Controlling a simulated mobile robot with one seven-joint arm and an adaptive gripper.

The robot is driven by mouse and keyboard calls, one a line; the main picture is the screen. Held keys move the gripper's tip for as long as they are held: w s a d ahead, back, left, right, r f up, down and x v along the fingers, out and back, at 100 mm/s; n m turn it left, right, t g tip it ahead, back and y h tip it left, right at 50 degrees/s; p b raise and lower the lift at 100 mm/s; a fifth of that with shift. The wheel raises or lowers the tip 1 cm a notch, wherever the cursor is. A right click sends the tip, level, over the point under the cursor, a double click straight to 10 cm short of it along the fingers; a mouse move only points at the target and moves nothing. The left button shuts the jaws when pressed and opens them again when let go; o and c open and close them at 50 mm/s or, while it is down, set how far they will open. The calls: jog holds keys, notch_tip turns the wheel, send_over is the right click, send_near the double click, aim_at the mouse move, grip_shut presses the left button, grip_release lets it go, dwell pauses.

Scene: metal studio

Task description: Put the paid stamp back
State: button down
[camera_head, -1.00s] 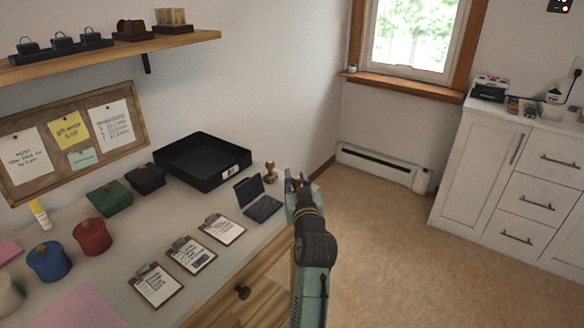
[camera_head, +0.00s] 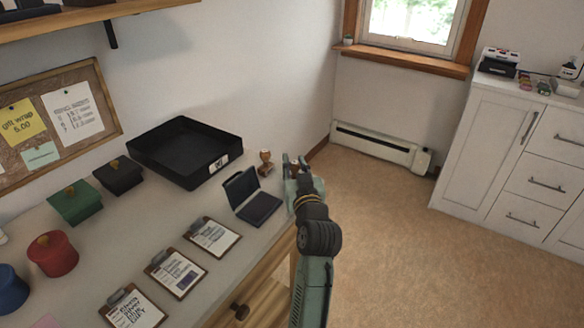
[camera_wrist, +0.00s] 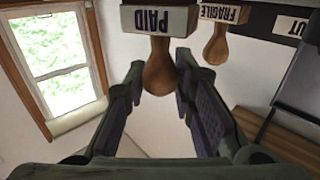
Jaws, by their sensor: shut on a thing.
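The paid stamp (camera_wrist: 157,62) has a wooden handle and a pale block reading PAID, upside down in the wrist view. My gripper (camera_head: 298,166) is at the far right end of the desk in the head view. In the wrist view its fingers (camera_wrist: 156,85) are shut around the stamp's handle. In the head view the stamp is mostly hidden by the fingers. The fragile stamp (camera_wrist: 221,37) is just beyond, to the right in the wrist view. It stands on the desk left of my gripper in the head view (camera_head: 265,160).
A dark open ink pad case (camera_head: 254,198) lies just left of my gripper. A black tray (camera_head: 186,150) is behind it. Several clipboards (camera_head: 176,272) line the desk (camera_head: 95,240). Green (camera_head: 76,203) and red (camera_head: 52,254) containers are at left. Open floor (camera_head: 400,240) is at right.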

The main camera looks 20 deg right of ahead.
jog(key=shift+s+r, duration=0.15)
jog(key=shift+r, duration=0.05)
jog(key=shift+f, duration=0.2)
jog(key=c, duration=1.3)
grip_release()
jog(key=shift+c, duration=0.2)
jog(key=shift+r, duration=0.1)
jog(key=s+a+b, duration=0.1)
jog(key=s+b, duration=0.2)
jog(key=s, duration=0.9)
jog(key=shift+a, duration=0.3)
jog(key=shift+r, duration=0.1)
